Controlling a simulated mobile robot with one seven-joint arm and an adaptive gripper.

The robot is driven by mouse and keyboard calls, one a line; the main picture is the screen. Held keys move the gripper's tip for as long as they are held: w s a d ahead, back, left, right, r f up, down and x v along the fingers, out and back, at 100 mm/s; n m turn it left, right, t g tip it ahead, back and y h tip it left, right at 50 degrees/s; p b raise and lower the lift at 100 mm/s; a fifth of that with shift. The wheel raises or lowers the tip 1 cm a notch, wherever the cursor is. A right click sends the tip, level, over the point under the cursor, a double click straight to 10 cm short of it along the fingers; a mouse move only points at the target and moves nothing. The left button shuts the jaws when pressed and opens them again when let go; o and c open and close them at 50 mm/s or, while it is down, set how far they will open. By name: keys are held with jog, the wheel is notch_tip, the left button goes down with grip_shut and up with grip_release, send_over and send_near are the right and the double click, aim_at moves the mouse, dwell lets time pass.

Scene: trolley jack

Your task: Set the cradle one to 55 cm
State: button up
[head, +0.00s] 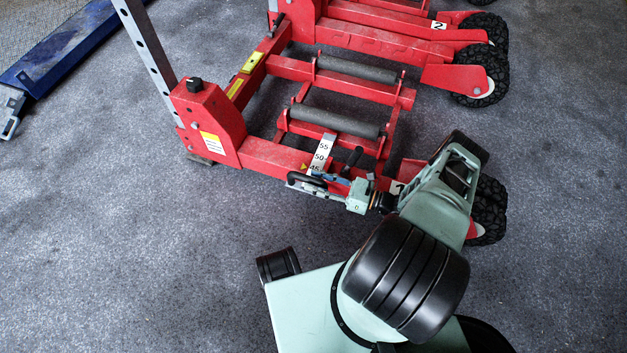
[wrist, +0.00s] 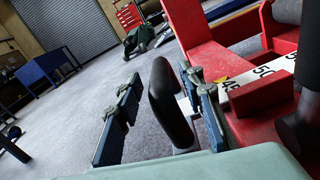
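The cradle numbered 1 (head: 285,155) is a red trolley jack frame with two dark rollers. Its white scale (head: 321,152) reads 45, 50 and 55, and the yellow pointer (head: 304,167) sits by the 45 mark. The scale (wrist: 262,72) and pointer (wrist: 222,79) also show in the wrist view. My gripper (head: 308,184) is at the frame's front side, below the scale. In the wrist view my gripper (wrist: 163,78) is open, with a black handle (wrist: 170,108) between its blue-grey fingers. The handle is nearer the right finger; I cannot tell whether they touch.
A second red jack, numbered 2 (head: 385,35), stands behind. A black knob (head: 194,85) tops the red post box at left, and a black lever (head: 352,157) stands beside the scale. A blue ramp (head: 60,50) lies at far left. The floor at front left is clear.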

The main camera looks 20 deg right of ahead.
jog(key=shift+w+a, duration=0.35)
jog(key=shift+a, duration=0.1)
grip_shut()
